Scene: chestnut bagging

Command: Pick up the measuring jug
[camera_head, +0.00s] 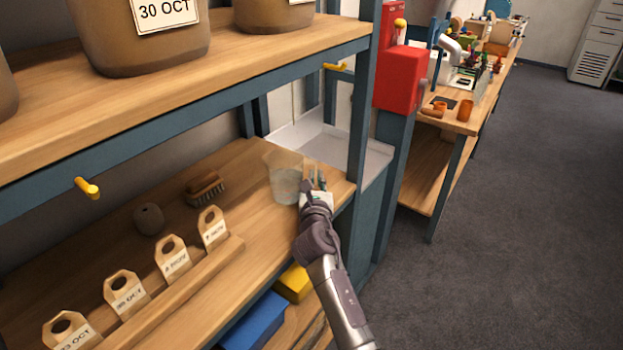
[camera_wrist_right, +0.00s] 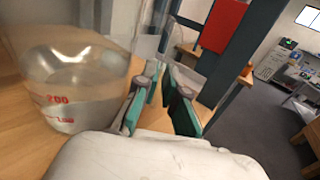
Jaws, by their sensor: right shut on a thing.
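The clear measuring jug (camera_head: 285,180) is upright at the right end of the middle wooden shelf board. It looks partly filled with something pale, and red marks show on its side in the right wrist view (camera_wrist_right: 75,85). My right gripper (camera_head: 317,182) is at the jug's right side, shut on its clear handle. In the right wrist view its green-padded fingers (camera_wrist_right: 170,98) are on either side of the handle, which they partly hide. I cannot tell whether the jug's base touches the board. My left gripper is not in view.
A brush (camera_head: 205,188), a dark round object (camera_head: 149,219) and several dated wooden tags (camera_head: 174,257) sit left on the board. The upper shelf (camera_head: 250,60) overhangs it. A blue post (camera_head: 361,110) stands close right of the jug. A white tray (camera_head: 335,143) lies behind.

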